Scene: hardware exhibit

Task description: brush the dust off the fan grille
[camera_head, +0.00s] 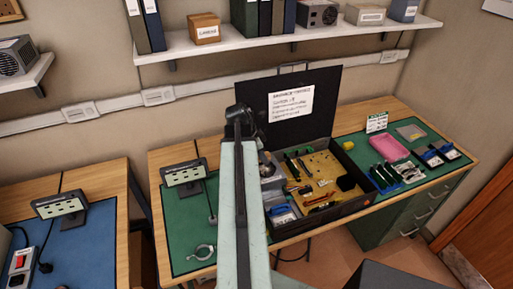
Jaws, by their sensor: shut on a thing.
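My arm rises through the middle of the head view and bends at a dark joint near the wall. My gripper is not visible; the arm hides what lies behind it. A grey metal unit (272,183), perhaps the one with the fan grille, sits at the left end of the open black case (330,213), partly behind my arm. Its grille and any dust are too small to make out. I cannot pick out a brush.
The case stands on a green mat (345,137) on a wooden bench, its lid raised. A shelf (285,38) overhangs behind.

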